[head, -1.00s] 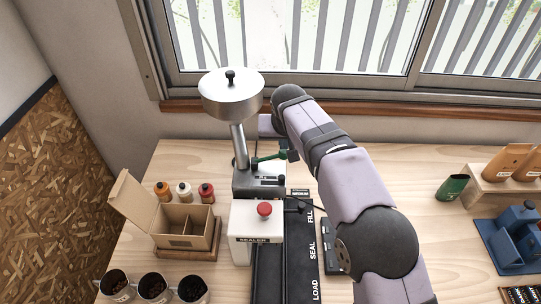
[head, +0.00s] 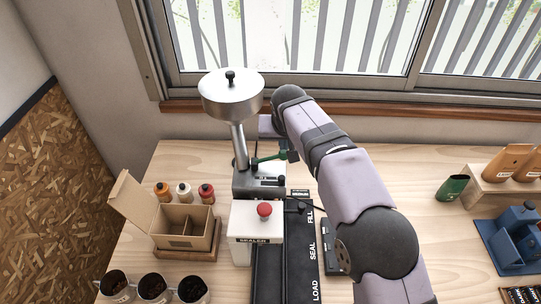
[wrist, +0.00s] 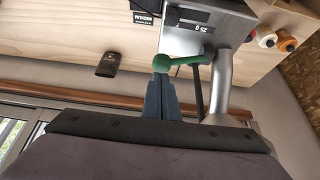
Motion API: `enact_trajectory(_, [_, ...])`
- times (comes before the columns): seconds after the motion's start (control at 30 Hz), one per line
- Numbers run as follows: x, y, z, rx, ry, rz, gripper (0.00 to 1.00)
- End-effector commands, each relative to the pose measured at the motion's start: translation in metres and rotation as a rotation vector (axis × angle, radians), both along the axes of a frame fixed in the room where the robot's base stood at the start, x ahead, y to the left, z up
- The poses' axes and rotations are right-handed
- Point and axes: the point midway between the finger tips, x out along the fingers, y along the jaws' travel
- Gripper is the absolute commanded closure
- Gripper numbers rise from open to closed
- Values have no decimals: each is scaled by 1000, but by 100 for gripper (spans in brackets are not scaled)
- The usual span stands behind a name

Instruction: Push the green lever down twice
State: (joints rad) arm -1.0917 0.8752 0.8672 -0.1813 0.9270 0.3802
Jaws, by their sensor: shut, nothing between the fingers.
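The green lever (head: 268,158) sticks out to the right from the grey base of the hopper machine (head: 262,182). In the wrist view the lever (wrist: 186,61) runs sideways from the machine and ends in a round green knob. My gripper (wrist: 161,84) is shut and empty, its fingertips right at the knob; I cannot tell for sure whether they touch it. In the head view my gripper (head: 291,154) is mostly hidden behind my arm, beside the lever's outer end.
The sealer (head: 255,234) with a red button stands in front of the machine, beside a dark track (head: 290,262). An open cardboard box (head: 186,226) and small bottles (head: 184,191) stand to the left. A green pouch (head: 452,187) stands at the right.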

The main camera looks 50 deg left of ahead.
Motion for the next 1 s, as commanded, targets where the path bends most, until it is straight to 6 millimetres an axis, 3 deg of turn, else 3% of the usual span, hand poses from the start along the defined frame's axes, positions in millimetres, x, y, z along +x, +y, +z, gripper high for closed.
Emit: enact_trajectory(1.0, [0,0,-10,-1,1,0,100])
